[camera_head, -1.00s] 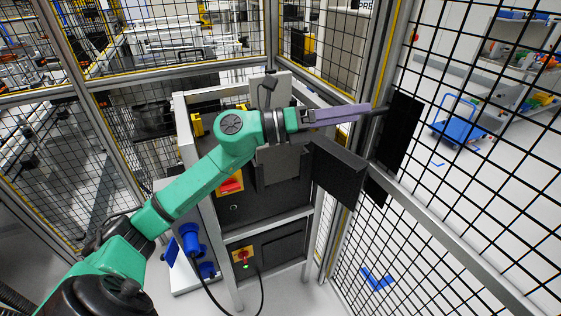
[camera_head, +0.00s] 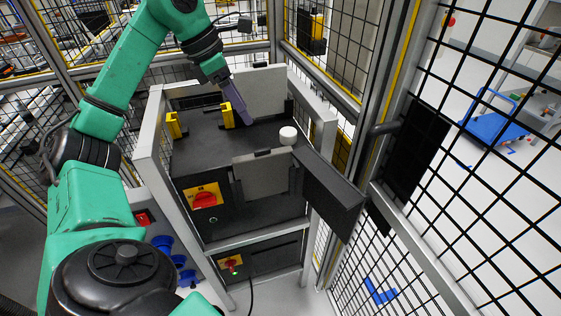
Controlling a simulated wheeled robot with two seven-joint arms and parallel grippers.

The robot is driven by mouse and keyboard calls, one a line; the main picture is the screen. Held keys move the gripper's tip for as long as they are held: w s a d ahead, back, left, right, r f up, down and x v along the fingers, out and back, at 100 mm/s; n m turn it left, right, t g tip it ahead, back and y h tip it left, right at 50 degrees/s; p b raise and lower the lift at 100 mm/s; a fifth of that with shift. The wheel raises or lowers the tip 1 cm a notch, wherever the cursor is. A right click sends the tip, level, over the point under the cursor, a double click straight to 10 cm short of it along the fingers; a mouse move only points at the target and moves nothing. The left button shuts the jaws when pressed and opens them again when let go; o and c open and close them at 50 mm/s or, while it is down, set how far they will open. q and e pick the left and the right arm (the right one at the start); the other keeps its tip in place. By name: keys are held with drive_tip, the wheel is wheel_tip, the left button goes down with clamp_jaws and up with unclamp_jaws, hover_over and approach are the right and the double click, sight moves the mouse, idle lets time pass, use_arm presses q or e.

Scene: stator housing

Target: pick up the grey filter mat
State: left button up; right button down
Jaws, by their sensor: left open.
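Two flat grey panels could be the grey filter mat, and I cannot tell which one it is. One grey panel (camera_head: 262,174) stands upright in a black holder at the front of the dark bench. A lighter grey panel (camera_head: 262,90) stands upright at the back of the bench. My left gripper (camera_head: 243,113) has purple fingers that point down over the back of the bench, in front of the rear panel and beside a yellow block (camera_head: 227,114). It is seen edge-on and holds nothing that I can see. My right gripper is not in view.
A white round knob (camera_head: 288,135) stands by the front panel's right top corner. A black flap (camera_head: 332,194) juts out to the right. A second yellow block (camera_head: 173,125) is at the left. Metal frame posts and mesh fence (camera_head: 450,200) enclose the bench.

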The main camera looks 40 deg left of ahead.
sight(261, 149)
use_arm(q)
drive_tip(key=f, duration=0.1)
drive_tip(key=s+d+f+b, duration=0.1)
drive_tip(key=f, duration=0.1)
drive_tip(key=shift+s+d+f, duration=0.15)
drive_tip(key=shift+s+f, duration=0.15)
drive_tip(key=shift+f, duration=0.1)
drive_tip(key=shift+d+f+b, duration=0.2)
drive_tip(key=shift+f, duration=0.4)
drive_tip(key=shift+d+f+b, duration=0.15)
drive_tip(key=shift+f+b, duration=0.05)
drive_tip(key=shift+f, duration=0.35)
drive_tip(key=x, duration=0.4)
drive_tip(key=w+x, duration=0.1)
drive_tip(key=x, duration=0.1)
drive_tip(key=shift+w+d+r, duration=0.1)
drive_tip(key=shift+d+r, duration=0.15)
drive_tip(key=shift+d, duration=0.15)
drive_tip(key=shift+f, duration=0.1)
drive_tip(key=shift+c, duration=0.3)
clamp_jaws()
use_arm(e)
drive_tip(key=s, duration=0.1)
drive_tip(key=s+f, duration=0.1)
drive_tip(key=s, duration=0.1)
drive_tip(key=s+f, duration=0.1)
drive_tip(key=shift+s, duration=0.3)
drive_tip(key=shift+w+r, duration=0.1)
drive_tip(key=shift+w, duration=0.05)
